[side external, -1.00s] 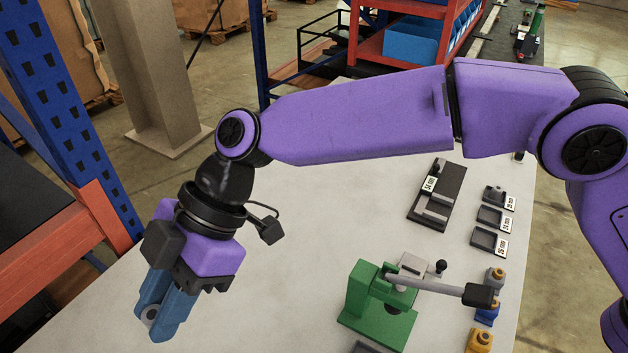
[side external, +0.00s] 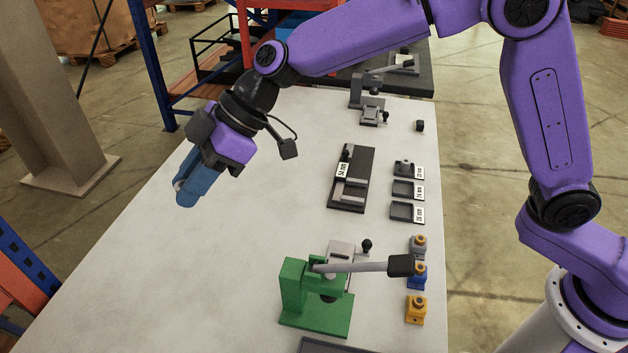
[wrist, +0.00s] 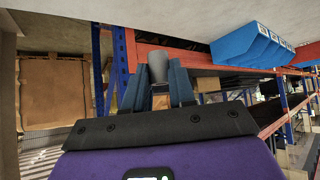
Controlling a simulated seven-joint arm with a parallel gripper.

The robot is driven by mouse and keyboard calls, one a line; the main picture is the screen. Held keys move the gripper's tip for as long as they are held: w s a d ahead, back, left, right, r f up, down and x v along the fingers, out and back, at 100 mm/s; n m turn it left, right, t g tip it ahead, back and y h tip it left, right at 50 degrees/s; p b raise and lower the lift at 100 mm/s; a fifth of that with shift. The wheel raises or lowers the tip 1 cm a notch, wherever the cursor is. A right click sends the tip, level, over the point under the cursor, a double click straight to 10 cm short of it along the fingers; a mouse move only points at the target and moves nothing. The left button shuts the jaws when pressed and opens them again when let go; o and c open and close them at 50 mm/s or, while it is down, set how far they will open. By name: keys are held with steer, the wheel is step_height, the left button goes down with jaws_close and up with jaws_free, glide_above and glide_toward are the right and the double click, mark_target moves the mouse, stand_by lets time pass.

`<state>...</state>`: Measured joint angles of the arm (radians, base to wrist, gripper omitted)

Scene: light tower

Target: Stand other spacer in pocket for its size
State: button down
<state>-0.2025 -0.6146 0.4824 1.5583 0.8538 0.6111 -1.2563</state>
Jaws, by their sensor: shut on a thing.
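My gripper (side external: 188,184) has blue fingers and hangs tilted over the left side of the table. It is shut on a grey cylindrical spacer (wrist: 158,68), seen between the fingers in the wrist view. In the side view the fingers mostly hide the spacer. Three dark square pockets stand in a column right of the table's middle, far from my gripper: a back pocket (side external: 395,172), a middle pocket (side external: 393,190) and a front pocket (side external: 398,212). Each has a white size label, too small to read surely. The back pocket has a small dark piece standing in it.
A dark labelled fixture (side external: 363,165) lies left of the pockets. A green lever press (side external: 302,295) stands in front, its lever reaching right. Grey, blue and yellow blocks (side external: 415,309) line the right edge. A grey press (side external: 360,92) is at the back. The table's left half is clear.

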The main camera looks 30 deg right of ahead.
steer(key=w+d+m+t+h, duration=0.1)
steer(key=w+d+m+t, duration=0.4)
steer(key=d, duration=0.8)
steer(key=m+t+h, duration=0.3)
steer(key=m+h, duration=0.4)
steer(key=m, duration=0.3)
glide_above(396, 185)
steer(key=s, duration=0.4)
steer(key=f, duration=2.6)
steer(key=shift+w+d+f, duration=0.2)
steer(key=shift+w+f, duration=0.05)
steer(key=shift+f, duration=0.05)
steer(key=shift+f, duration=0.15)
steer(key=c, duration=1.2)
jaws_free()
